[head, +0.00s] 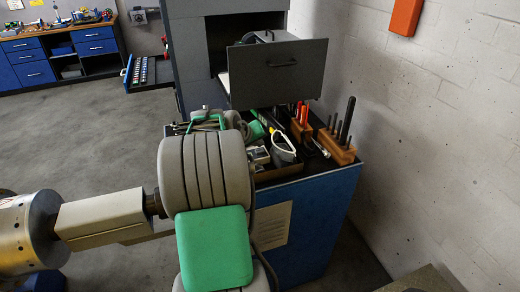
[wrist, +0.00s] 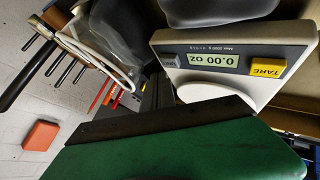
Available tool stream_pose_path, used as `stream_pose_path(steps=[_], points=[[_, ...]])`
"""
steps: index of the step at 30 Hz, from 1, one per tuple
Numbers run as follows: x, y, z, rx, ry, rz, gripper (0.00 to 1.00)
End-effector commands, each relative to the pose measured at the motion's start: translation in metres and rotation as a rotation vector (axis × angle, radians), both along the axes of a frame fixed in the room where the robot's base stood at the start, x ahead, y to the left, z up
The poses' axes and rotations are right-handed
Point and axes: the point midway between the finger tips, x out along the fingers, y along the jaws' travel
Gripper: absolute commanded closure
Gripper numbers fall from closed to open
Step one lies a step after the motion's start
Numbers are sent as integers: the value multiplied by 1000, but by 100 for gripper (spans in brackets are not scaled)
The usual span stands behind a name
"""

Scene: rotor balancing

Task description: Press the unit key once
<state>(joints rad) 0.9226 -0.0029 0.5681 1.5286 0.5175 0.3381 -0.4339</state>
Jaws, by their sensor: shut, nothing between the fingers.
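A bench scale (wrist: 300,40) with a pale casing shows at the upper right of the wrist view. Its lit display (wrist: 228,60) reads 0.00 oz. The small grey unit key (wrist: 170,61) is left of the display, its label too small to read. A yellow TARE key (wrist: 268,67) is right of the display. My gripper (wrist: 165,125) fills the bottom of the wrist view as a green body with a dark front edge. It is shut and empty, apart from the unit key in the picture.
In the head view a blue cabinet (head: 300,225) carries a wooden block (head: 336,150) with upright dark rods, red-handled tools (head: 302,114) and safety glasses (head: 284,150). An open grey drawer (head: 278,75) stands behind. A concrete wall (head: 440,120) bounds the right.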

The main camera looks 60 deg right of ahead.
Motion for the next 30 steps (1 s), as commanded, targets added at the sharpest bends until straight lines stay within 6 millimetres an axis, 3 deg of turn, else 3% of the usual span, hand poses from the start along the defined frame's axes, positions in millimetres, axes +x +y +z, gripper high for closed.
stream_pose_path(steps=[8, 21, 30], points=[[0, 0, 4, -1, 0, 1, 100], [0, 0, 49, -2, -2, 0, 100], [0, 0, 50, 0, 0, 0, 100]])
